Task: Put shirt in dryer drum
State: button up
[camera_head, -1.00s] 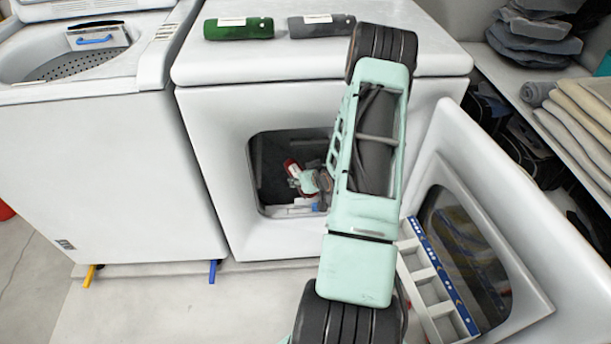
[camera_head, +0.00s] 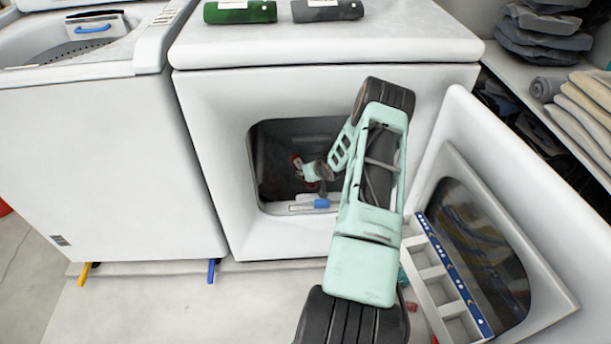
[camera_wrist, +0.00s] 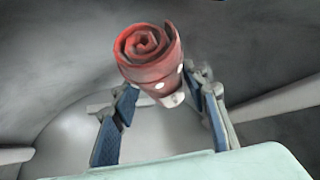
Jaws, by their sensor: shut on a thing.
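The shirt is a red rolled bundle (camera_wrist: 148,52) between the blue-padded fingers of my gripper (camera_wrist: 168,92) in the wrist view. My gripper is shut on it, with the rolled end pointing away from the wrist. In the head view, my arm reaches through the opening of the white dryer (camera_head: 222,150), and my gripper (camera_head: 308,172) is inside the dark drum (camera_head: 275,160). A small red part of the shirt (camera_head: 296,160) shows there at the gripper's tip. Grey curved drum walls surround the shirt in the wrist view. Whether it touches the drum is unclear.
The dryer door (camera_head: 560,265) stands open at right, with a white sectioned rack (camera_head: 436,290) before it. A white washer (camera_head: 110,150) stands at left. Green (camera_head: 240,11) and grey (camera_head: 327,9) rolls lie on the dryer. Shelves at right hold folded cloths (camera_head: 575,120).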

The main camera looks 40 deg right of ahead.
jog(key=shift+f, duration=0.5)
jog(key=shift+f+b, duration=0.6)
jog(key=o, duration=1.4)
